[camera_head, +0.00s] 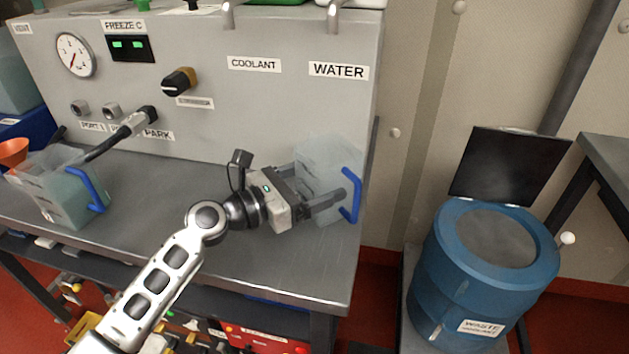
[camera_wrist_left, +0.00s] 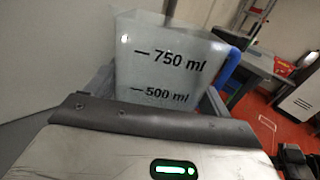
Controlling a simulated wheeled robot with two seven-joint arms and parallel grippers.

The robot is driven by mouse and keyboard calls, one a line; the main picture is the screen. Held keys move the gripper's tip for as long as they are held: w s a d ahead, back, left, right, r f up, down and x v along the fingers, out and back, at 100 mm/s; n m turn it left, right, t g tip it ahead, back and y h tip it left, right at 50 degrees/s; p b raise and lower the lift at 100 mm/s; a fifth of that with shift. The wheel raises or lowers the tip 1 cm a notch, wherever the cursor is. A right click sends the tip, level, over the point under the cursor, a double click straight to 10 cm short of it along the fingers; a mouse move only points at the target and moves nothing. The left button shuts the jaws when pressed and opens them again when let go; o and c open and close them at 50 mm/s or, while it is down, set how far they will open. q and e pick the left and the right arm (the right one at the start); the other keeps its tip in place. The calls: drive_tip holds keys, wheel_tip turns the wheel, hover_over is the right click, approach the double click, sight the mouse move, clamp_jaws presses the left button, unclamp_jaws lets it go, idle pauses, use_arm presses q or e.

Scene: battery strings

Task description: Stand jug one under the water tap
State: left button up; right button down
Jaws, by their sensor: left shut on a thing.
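A clear jug with a blue handle (camera_head: 328,152) is at the right end of the bench, in front of the panel and below the water tap (camera_head: 339,16). My left gripper (camera_head: 322,196) is shut on this jug, with a finger on either side. In the left wrist view the jug (camera_wrist_left: 165,65) looks upright, with 750 ml and 500 ml marks facing me. I see no coloured liquid in it. I cannot tell whether its base touches the bench. No jug number shows. My right gripper is not in view.
The coolant tap (camera_head: 229,15) is left of the water tap. A second jug (camera_head: 62,195) with teal liquid stands at the bench's left, a hose above it. A blue waste drum (camera_head: 440,265) with its lid up stands right of the bench (camera_head: 290,275). The bench middle is clear.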

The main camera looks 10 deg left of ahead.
use_arm(q)
drive_tip(key=o, duration=1.2)
drive_tip(key=shift+f, duration=0.1)
drive_tip(key=shift+r, duration=0.3)
drive_tip(key=v, duration=0.5)
drive_tip(key=b+v, duration=0.1)
drive_tip(key=v, duration=0.4)
drive_tip(key=shift+s+a+f, duration=0.2)
drive_tip(key=shift+s, duration=0.1)
drive_tip(key=shift+s+a+r+b, duration=0.15)
drive_tip(key=shift+s+a+b, duration=0.15)
drive_tip(key=shift+s+a, duration=0.15)
